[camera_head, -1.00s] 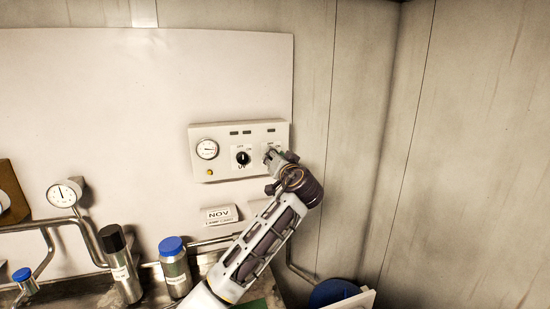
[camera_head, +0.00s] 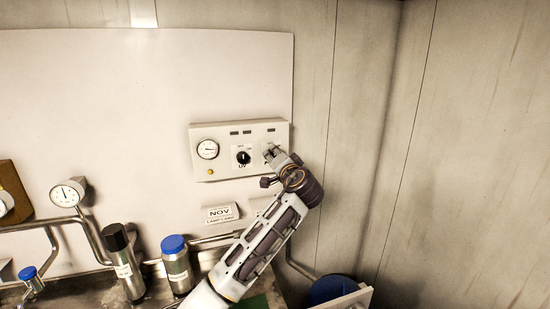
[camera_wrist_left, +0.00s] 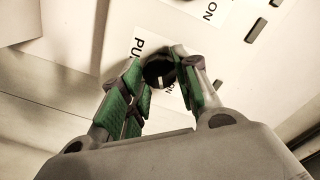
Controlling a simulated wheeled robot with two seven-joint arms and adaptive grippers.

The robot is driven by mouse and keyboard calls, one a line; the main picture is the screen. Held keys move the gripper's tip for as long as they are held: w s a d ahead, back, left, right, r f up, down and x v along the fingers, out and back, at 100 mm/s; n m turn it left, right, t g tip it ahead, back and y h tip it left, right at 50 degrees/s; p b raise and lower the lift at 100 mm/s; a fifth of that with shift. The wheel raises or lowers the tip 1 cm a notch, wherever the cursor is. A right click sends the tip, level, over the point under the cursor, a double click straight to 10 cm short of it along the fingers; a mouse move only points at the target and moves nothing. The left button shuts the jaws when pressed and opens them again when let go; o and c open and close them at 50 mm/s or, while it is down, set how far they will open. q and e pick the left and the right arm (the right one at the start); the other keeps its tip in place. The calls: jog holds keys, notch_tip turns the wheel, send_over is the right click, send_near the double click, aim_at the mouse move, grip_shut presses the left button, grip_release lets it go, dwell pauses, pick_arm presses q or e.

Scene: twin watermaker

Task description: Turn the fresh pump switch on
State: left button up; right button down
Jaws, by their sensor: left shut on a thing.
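The control panel (camera_head: 222,165) is a pale box on the wall with a gauge, a yellow light and two labelled knob positions. The right-hand knob, the fresh pump switch (camera_wrist_left: 158,72), is a dark round knob with a white mark, over a label partly reading "PU" and "ON". In the head view my gripper hides it. My left gripper (camera_head: 271,152) reaches the panel's right side; in the left wrist view its green-padded fingers (camera_wrist_left: 160,85) are shut on the knob from both sides. The UV knob (camera_head: 243,158) sits to the left on the panel. My right gripper is not in view.
A NOV sign (camera_head: 220,214) is below the panel. A black-capped bottle (camera_head: 123,262) and a blue-capped bottle (camera_head: 176,265) stand at lower left, near pipes and a second gauge (camera_head: 67,194). The wall right of the panel is clear.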

pick_arm(q)
jog(key=o, duration=1)
jog(key=shift+d, duration=0.1)
jog(key=shift+s, duration=0.15)
jog(key=shift+v, duration=5.85)
jog(key=shift+f, duration=0.1)
